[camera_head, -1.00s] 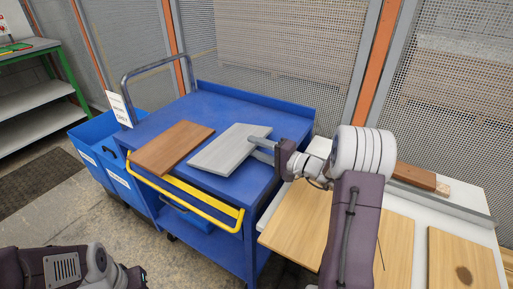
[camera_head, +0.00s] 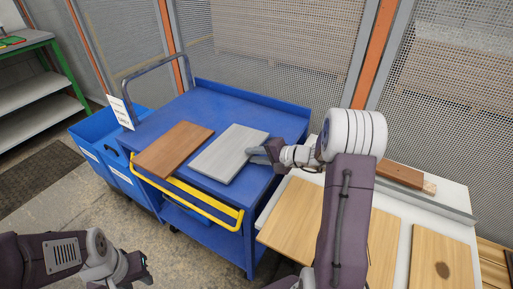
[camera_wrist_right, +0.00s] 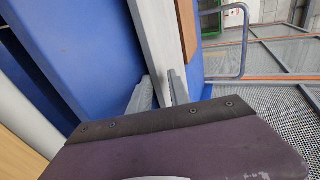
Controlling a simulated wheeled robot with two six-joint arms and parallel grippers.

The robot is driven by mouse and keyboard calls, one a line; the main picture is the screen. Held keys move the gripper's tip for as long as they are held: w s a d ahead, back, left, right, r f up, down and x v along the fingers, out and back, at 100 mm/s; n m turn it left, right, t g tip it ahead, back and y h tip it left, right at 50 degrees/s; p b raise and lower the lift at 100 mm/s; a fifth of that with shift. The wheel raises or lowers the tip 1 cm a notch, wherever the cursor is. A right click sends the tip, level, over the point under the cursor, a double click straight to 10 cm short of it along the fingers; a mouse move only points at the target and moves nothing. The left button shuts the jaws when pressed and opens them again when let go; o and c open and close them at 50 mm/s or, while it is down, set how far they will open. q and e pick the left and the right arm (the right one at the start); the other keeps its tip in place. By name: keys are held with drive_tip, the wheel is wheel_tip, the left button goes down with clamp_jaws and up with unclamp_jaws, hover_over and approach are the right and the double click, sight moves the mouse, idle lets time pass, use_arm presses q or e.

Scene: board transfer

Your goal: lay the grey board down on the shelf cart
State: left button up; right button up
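The grey board (camera_head: 228,150) lies roughly level over the top of the blue shelf cart (camera_head: 255,108), beside a brown board. I cannot tell whether its underside touches the cart. My right gripper (camera_head: 256,153) is at the board's right edge. In the right wrist view the fingers (camera_wrist_right: 160,92) stand on either side of the grey board (camera_wrist_right: 158,35), which runs between them. The gripper looks shut on it. My left gripper (camera_head: 142,268) is low at the left, away from the cart; its finger opening is unclear.
The brown board (camera_head: 174,148) lies just left of the grey one. A yellow handle (camera_head: 190,199) runs along the cart's front. Blue bins (camera_head: 110,165) stand at left. A white bench (camera_head: 400,235) with wooden boards is at right. The cart's back right is clear.

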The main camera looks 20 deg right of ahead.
drive_tip(key=shift+s+d+r+g+h+p, duration=0.15)
drive_tip(key=shift+g+h+p, duration=0.25)
drive_tip(key=shift+p, duration=0.85)
drive_tip(key=shift+s+d+r+g+h+p, duration=0.15)
drive_tip(key=shift+g+h+p, duration=0.25)
drive_tip(key=shift+p, duration=0.85)
drive_tip(key=g+h+p, duration=0.1)
drive_tip(key=g+p, duration=0.1)
drive_tip(key=p, duration=0.4)
drive_tip(key=shift+r, duration=0.15)
drive_tip(key=g+p, duration=0.1)
drive_tip(key=p, duration=0.3)
drive_tip(key=g+h+p, duration=0.1)
drive_tip(key=p, duration=0.4)
drive_tip(key=shift+d+r+h, duration=0.1)
drive_tip(key=shift+r+h, duration=0.1)
drive_tip(key=shift+h, duration=0.1)
drive_tip(key=shift+f+p, duration=0.1)
drive_tip(key=shift+p, duration=0.5)
drive_tip(key=shift+f, duration=0.1)
